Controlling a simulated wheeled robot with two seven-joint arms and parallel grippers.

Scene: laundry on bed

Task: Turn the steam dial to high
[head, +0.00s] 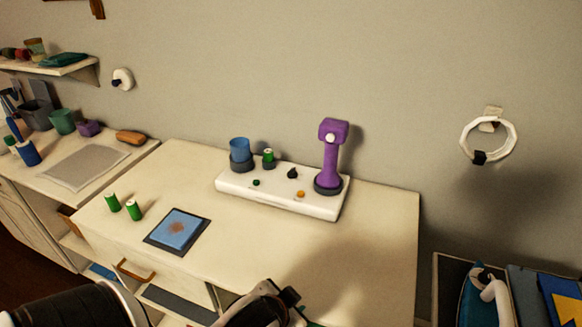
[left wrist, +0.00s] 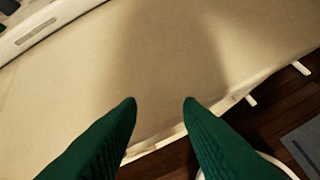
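A white base unit (head: 270,198) stands at the back of the table in the head view. It bears a small black knob (head: 292,173), which looks like the dial; its setting is too small to read. A green button (head: 256,183) and an orange button (head: 301,194) are on the same unit. A purple steamer head (head: 331,155) stands upright at its right end. My left arm enters at the bottom of the head view, in front of the table. My left gripper's green fingers (left wrist: 160,101) are apart and empty above the table's front edge. My right gripper is not in view.
A blue cup (head: 240,151) and a green battery-like cylinder (head: 269,157) sit on the unit's left end. The front right tabletop (head: 350,250) is clear. An iron (head: 478,295) is at lower right.

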